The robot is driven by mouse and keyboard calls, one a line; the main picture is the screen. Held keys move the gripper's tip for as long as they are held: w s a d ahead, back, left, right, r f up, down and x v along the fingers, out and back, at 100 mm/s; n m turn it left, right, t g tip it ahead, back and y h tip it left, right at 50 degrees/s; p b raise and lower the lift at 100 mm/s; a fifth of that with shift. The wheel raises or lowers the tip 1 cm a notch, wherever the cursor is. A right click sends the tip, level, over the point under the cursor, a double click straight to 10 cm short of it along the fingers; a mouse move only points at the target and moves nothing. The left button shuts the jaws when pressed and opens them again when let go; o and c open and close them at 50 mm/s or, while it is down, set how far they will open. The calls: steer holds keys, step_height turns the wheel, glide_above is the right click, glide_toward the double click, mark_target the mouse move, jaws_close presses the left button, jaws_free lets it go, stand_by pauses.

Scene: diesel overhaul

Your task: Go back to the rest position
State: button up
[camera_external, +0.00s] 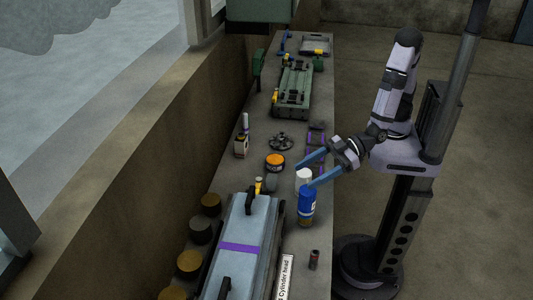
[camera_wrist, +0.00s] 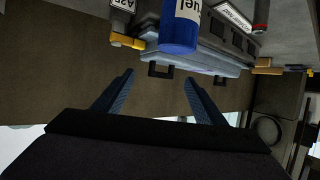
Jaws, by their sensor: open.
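My gripper (camera_external: 303,176) reaches left from my arm over the near half of the bench, with its two blue fingers spread apart. In the wrist view my gripper (camera_wrist: 158,77) is open, and nothing is between the fingertips. A blue can (camera_external: 306,206) stands upright on the bench, just below the nearer finger in the external picture. A white-topped container (camera_external: 303,175) stands behind it and shows between the fingers there; I cannot tell the gap in height. The blue can (camera_wrist: 180,28) also shows at the top of the wrist view, beyond the fingertips.
The long bench (camera_external: 322,240) holds a grey-blue cylinder head cover (camera_external: 245,245) with a purple band, an orange-topped tin (camera_external: 275,162), a dark round part (camera_external: 281,141), a bottle (camera_external: 241,146) and a green engine part (camera_external: 293,90). A small dark cylinder (camera_external: 314,260) stands near the bench's right edge. Floor right of the bench is mostly clear.

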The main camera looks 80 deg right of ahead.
steer(key=d+f+m+g+h+p, duration=0.1)
steer(key=d+f+m+g+h, duration=0.15)
steer(key=d, duration=0.55)
steer(key=d+f+m+g+h, duration=0.15)
steer(key=d+f+g, duration=0.25)
steer(key=d, duration=0.5)
steer(key=s+d+m+g+h, duration=0.1)
steer(key=s+d, duration=0.3)
steer(key=d, duration=0.4)
steer(key=s+d+f+g+h+b, duration=0.1)
steer(key=s+d+g, duration=0.3)
steer(key=d, duration=0.4)
steer(key=shift+s+m+h, duration=0.4)
steer(key=shift+s, duration=0.15)
